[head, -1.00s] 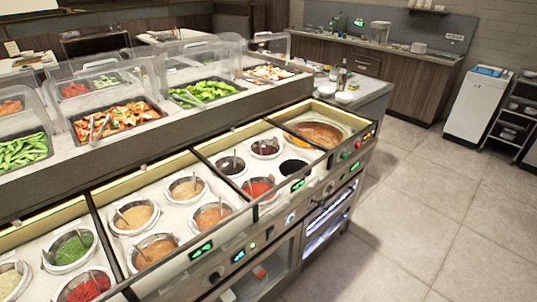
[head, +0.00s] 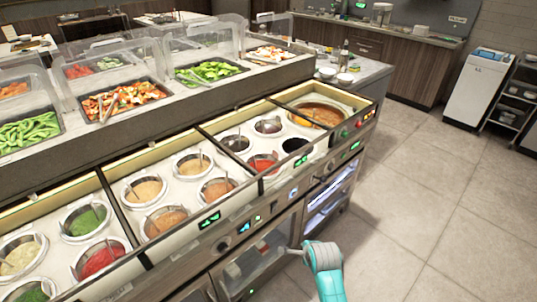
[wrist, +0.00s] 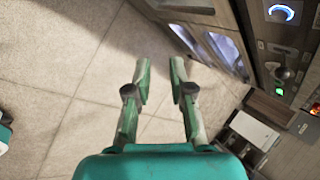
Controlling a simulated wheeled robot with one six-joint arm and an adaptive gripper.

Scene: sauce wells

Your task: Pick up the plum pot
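Several round sauce pots sit in white wells in the counter in the head view. I cannot tell for sure which is the plum pot. A black-filled pot (head: 295,146) and a red pot (head: 263,163) sit in front of them. My gripper (wrist: 160,80) is open and empty in the wrist view, with bare floor behind its fingers. In the head view my teal arm shows in front of the counter, apart from the pots.
Pots of tan, green and red sauce fill the left sections. A large brown pot (head: 322,114) sits at the right end. Clear guards cover food trays (head: 125,100) behind. The counter front (head: 262,222) has knobs and lit displays. The floor (head: 420,210) to the right is clear.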

